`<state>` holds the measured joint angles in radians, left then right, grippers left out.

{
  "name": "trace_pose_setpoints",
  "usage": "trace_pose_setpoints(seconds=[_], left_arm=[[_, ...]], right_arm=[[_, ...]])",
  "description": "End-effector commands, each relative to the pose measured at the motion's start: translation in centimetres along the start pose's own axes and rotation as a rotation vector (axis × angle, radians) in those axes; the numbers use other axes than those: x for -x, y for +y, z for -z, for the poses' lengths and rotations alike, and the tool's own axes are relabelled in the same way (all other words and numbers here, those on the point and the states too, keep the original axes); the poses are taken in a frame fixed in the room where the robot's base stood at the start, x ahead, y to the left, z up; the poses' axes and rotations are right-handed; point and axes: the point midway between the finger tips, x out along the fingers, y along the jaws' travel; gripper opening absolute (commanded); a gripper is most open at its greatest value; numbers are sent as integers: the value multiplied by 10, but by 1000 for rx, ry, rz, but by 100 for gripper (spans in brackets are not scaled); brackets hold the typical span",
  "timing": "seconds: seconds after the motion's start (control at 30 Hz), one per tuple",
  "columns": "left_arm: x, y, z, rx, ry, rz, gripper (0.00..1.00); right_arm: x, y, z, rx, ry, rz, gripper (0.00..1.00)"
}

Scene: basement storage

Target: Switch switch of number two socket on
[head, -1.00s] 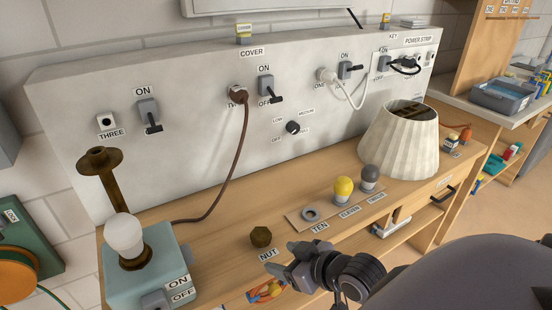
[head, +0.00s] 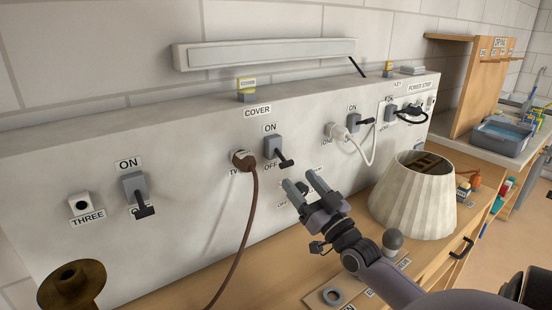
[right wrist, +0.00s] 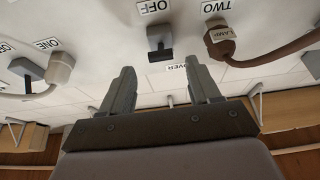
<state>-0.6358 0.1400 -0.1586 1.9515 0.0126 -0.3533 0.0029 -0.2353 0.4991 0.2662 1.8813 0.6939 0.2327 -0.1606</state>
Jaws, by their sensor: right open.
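Socket two (head: 240,162) is on the grey-white panel with a brown plug in it; its TWO label is partly covered in the head view. Its switch (head: 272,147) is a grey box just right of the plug, with a black lever (head: 285,163) tilted down on the OFF side. The plug (right wrist: 220,40) and the switch (right wrist: 160,37) also show in the right wrist view. My right gripper (head: 303,182) is open and empty, its fingers pointing at the panel just below and right of the lever, apart from it. My left gripper is out of view.
A dial behind my right fingers is mostly hidden. Switch three (head: 134,187) is to the left; a white plug (head: 336,131) and its switch are to the right. A cream lampshade (head: 415,195) stands right of my arm. The brown cord (head: 245,220) hangs left of my gripper.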

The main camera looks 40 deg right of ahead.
Motion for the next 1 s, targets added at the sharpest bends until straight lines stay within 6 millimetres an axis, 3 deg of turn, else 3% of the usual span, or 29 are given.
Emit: trace_pose_setpoints(seconds=[0.53, 1.0], left_arm=[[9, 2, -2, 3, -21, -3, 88], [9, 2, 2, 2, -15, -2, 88]], right_arm=[[-60, 0, 1, -1, 1, 1, 62], [-70, -1, 0, 0, -2, 1, 62]])
